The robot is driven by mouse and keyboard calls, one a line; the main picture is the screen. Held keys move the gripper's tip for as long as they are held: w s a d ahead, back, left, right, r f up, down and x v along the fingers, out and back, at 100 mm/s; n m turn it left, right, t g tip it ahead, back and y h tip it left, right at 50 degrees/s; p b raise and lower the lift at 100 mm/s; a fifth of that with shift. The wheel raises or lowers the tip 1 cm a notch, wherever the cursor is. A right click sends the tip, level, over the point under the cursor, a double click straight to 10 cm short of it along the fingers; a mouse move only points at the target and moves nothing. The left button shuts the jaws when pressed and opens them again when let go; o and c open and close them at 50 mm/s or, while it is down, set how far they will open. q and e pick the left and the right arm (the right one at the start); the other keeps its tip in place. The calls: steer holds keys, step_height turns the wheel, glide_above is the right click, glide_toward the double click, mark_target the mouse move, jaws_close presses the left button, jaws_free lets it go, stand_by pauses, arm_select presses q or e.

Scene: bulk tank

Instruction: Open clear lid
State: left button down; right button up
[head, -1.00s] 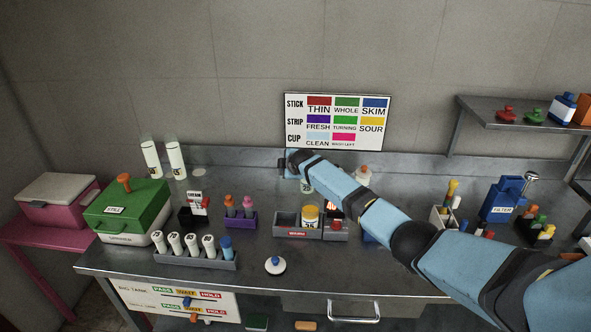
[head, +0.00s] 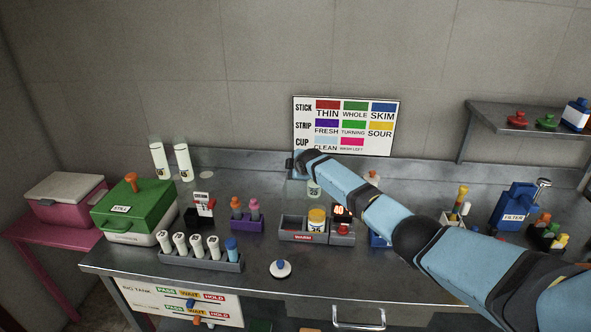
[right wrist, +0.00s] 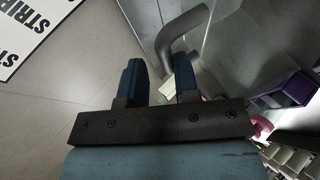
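My right arm reaches from the right across the bench in the head view, its gripper (head: 299,163) near the back wall below the colour chart. In the right wrist view the two blue fingers of this gripper (right wrist: 158,62) stand apart. A curved grey bar (right wrist: 183,28) shows just beyond the fingertips, its lower end between them; I cannot tell if they touch. A pale see-through panel lies beside the bar; I cannot tell for sure whether it is the clear lid. In the head view my right arm hides much of that area. My left gripper is out of view.
A blue filter unit (head: 515,205) stands right.

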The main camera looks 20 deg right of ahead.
steer(key=shift+o, duration=0.4)
steer(key=shift+a+f, duration=0.1)
steer(key=shift+f, duration=0.3)
steer(key=shift+f, duration=0.1)
steer(key=shift+s, duration=0.15)
steer(key=v, duration=1.3)
steer(key=shift+r, duration=0.5)
steer(key=shift+s, duration=0.1)
